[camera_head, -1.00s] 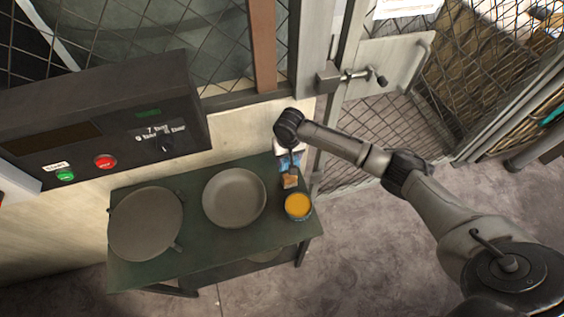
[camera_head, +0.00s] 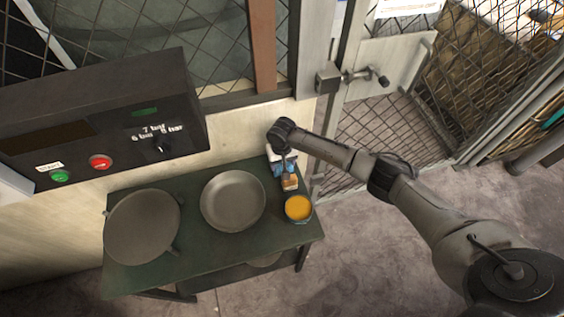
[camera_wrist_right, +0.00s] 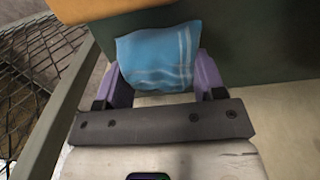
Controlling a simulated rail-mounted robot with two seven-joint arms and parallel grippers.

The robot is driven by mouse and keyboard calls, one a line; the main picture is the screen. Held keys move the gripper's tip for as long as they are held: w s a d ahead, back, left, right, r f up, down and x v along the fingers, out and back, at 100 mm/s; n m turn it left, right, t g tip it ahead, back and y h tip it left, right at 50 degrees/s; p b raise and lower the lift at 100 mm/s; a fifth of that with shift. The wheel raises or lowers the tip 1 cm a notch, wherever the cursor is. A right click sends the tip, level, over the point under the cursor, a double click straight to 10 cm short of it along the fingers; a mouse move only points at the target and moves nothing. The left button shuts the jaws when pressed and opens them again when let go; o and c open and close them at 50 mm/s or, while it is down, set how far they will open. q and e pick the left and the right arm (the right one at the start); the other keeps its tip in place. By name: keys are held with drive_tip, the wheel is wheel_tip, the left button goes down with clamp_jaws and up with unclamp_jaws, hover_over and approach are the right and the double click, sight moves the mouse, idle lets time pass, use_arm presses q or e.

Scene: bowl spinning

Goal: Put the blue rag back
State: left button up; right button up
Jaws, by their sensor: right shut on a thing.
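The blue rag (camera_wrist_right: 158,58) is a light blue cloth with pale stripes, held between the two purple fingers of my right gripper (camera_wrist_right: 165,80) in the right wrist view. In the head view the right gripper (camera_head: 283,165) is over the back right corner of the dark green table (camera_head: 190,262). Only small bits of blue show there beside the gripper, so I cannot tell whether the rag touches the table. My left gripper is not in view.
A small brown block (camera_head: 290,183) and a container with orange contents (camera_head: 299,208) stand close to the right gripper. A grey bowl (camera_head: 233,200) and a larger round grey dish (camera_head: 142,227) are further left. A control box (camera_head: 100,120) and mesh door (camera_head: 375,130) stand behind.

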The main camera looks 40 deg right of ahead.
drive_tip(key=shift+f, duration=0.1)
drive_tip(key=o, duration=0.9)
drive_tip(key=shift+c, duration=0.2)
drive_tip(key=shift+r, duration=0.35)
wheel_tip(320, 180, up, 12)
drive_tip(key=p, duration=0.2)
drive_tip(key=shift+f, duration=0.2)
drive_tip(key=shift+f, duration=0.1)
